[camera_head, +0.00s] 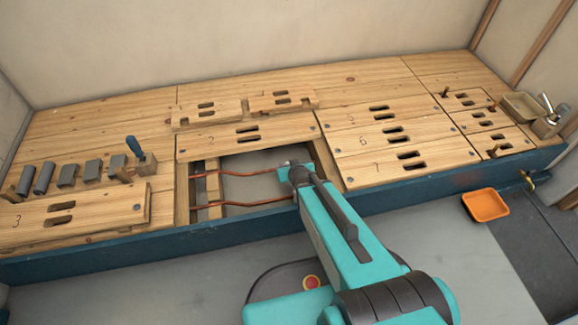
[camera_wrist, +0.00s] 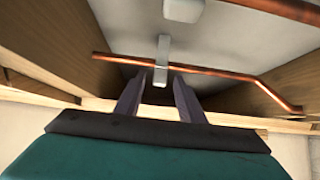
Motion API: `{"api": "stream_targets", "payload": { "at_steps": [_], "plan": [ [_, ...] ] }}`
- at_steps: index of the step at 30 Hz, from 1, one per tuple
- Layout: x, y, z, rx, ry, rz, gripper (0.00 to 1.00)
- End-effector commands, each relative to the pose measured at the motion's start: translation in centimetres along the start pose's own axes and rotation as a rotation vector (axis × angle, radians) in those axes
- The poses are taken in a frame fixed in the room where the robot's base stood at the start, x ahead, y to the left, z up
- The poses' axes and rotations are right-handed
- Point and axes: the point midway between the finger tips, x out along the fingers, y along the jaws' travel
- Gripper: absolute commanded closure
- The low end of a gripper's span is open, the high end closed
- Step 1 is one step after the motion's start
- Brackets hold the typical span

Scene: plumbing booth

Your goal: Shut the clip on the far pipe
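Two copper pipes run through a floor opening in the head view: the far pipe (camera_head: 245,175) and the near pipe (camera_head: 245,206). My gripper (camera_head: 284,171) is low in the opening at the far pipe's right part. In the wrist view, a copper pipe (camera_wrist: 215,71), apparently the far one, crosses beyond my fingers. A narrow pale grey clip (camera_wrist: 163,49) stands across it. My gripper (camera_wrist: 157,82) is open, with one finger on each side of the clip's lower end. I cannot tell whether they touch it, or whether the clip is latched.
A pale block (camera_wrist: 183,9) and another pipe (camera_wrist: 284,9) show at the wrist view's top. Wooden edges surround the opening. Boards with slots, such as board 2 (camera_head: 190,142), lie around it. A blue-handled tool (camera_head: 133,146) and grey blocks (camera_head: 68,176) stand left; an orange tray (camera_head: 485,205) lies right.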

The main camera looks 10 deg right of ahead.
Motion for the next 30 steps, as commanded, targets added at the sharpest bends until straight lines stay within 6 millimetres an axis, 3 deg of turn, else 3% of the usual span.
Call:
{"api": "stream_targets", "payload": {
  "at_steps": [11, 30],
  "plan": [
    [-0.5, 0.0, -0.1, 0.000, -0.001, 0.000, 0.64],
    [-3.2, 0.0, -0.2, 0.000, -0.001, 0.000, 0.64]
  ]
}}
